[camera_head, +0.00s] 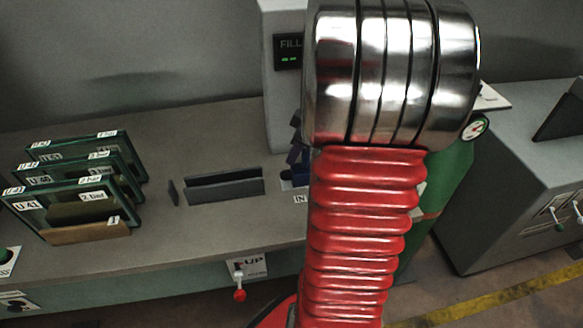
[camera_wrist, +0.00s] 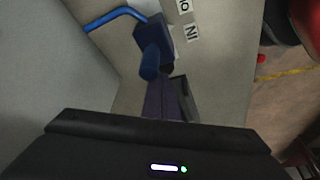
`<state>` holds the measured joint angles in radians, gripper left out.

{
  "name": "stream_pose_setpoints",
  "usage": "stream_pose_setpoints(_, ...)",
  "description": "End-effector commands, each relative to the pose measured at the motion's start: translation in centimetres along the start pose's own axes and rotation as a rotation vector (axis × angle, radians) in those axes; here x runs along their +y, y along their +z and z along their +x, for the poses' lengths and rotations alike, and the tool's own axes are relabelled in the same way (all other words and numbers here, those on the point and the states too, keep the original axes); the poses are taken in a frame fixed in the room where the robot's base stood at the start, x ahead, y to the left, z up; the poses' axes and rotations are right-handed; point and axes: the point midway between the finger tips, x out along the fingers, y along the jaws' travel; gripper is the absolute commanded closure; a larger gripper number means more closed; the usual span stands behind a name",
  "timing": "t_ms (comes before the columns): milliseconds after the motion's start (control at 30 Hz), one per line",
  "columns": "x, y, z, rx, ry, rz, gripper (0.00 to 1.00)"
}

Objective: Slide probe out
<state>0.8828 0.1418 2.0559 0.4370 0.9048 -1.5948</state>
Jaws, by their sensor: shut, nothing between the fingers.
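In the wrist view a blue block with a rounded handle-like end (camera_wrist: 150,45) stands by the wall, with a bent blue tube (camera_wrist: 112,17) behind it. I cannot tell whether this is the probe. My gripper (camera_wrist: 165,95) reaches up from its black body at the bottom of the wrist view. Its dark purple fingers look shut and empty, just short of the blue end; contact cannot be told. In the head view my arm hides the gripper. Dark blue parts (camera_head: 296,150) show at the arm's left edge.
Two upright grey plates (camera_head: 225,186) form a slot on the bench (camera_head: 170,238). Framed panels (camera_head: 75,200) stand at the left. A red-knobbed lever (camera_head: 239,294) is on the bench front. A green cylinder (camera_head: 445,180) stands behind my arm. A grey cabinet (camera_head: 500,200) is right.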

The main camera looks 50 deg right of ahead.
Motion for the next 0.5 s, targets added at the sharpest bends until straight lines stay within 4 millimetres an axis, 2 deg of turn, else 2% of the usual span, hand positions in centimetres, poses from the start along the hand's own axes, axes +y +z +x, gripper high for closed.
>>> stream_pose_setpoints(500, 0.65, 1.05, -0.37, 0.000, -0.001, 0.000, 1.00)
